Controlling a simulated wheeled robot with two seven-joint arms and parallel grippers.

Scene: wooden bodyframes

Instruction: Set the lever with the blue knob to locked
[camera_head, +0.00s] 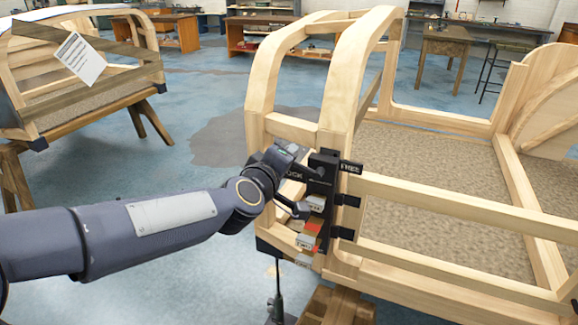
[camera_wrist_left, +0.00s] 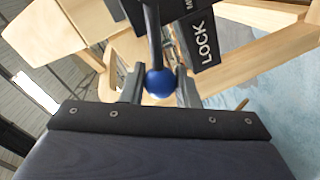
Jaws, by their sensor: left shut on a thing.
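The blue knob (camera_wrist_left: 160,82) sits between the two fingers of my left gripper (camera_wrist_left: 160,90) in the left wrist view, at the end of a dark lever shaft (camera_wrist_left: 153,38). The shaft runs up beside a black plate marked LOCK (camera_wrist_left: 202,42), on its left. In the head view my left gripper (camera_head: 308,192) is at the black lever panel (camera_head: 325,170) on the wooden frame's front post. The knob is hidden there by my gripper. My right gripper is out of view.
Small tagged parts (camera_head: 306,241) with red and grey areas sit below my gripper on the panel. The wooden bodyframe (camera_head: 440,207) extends right. Another frame (camera_head: 90,80) stands on trestles at left. Blue floor (camera_head: 195,135) between them is open.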

